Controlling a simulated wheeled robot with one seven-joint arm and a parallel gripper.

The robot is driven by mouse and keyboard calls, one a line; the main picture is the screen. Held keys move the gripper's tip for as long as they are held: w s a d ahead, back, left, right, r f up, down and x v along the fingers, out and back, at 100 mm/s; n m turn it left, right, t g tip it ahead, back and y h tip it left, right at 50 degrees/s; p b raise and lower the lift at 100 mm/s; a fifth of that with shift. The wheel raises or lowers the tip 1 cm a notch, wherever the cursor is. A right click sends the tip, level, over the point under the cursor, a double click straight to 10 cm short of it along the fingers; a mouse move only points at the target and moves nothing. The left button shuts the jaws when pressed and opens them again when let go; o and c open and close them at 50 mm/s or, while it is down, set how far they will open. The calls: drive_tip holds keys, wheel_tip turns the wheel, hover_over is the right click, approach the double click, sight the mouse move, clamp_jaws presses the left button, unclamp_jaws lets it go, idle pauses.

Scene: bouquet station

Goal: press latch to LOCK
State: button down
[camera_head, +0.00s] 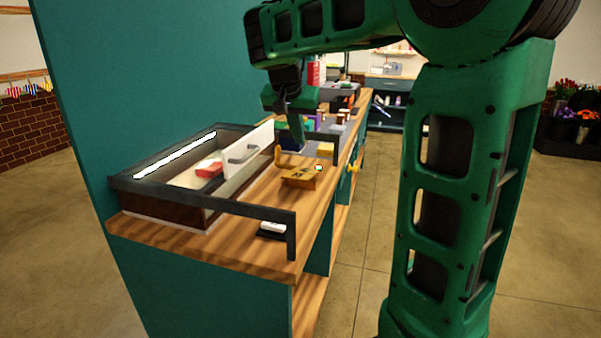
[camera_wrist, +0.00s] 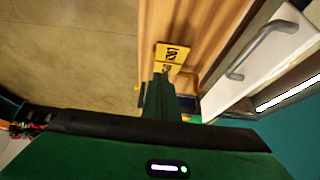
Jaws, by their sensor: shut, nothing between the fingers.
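A yellow-brown piece with dark markings (camera_head: 299,177), likely the latch, sits on the wooden counter to the right of the white drawer front. Its markings are too small to read in the head view. It also shows in the wrist view as a yellow plate (camera_wrist: 173,52) with black marks, just beyond the fingertips. My gripper (camera_head: 297,140) points down, shut and empty, behind this piece in the head view. In the wrist view my gripper (camera_wrist: 161,84) partly hides the near end of the plate. I cannot tell whether the fingertips touch it.
A dark-framed case (camera_head: 170,210) with a white drawer front (camera_head: 240,158) and a red item (camera_head: 209,168) stands at the left. A dark bar (camera_head: 250,209) runs along the counter's near end. Several small items stand farther along the counter. Open floor (camera_head: 350,270) lies right of the counter.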

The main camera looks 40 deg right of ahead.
hover_over(304, 178)
drive_tip(key=s+a, duration=0.1)
wheel_tip(304, 178, down, 8)
drive_tip(key=shift+s+f, duration=0.1)
drive_tip(key=shift+f, duration=0.1)
drive_tip(key=f, duration=0.3)
drive_tip(key=shift+s+a+f, duration=0.2)
drive_tip(key=shift+a+f, duration=0.05)
drive_tip(key=shift+f, duration=0.3)
drive_tip(key=shift+a, duration=0.15)
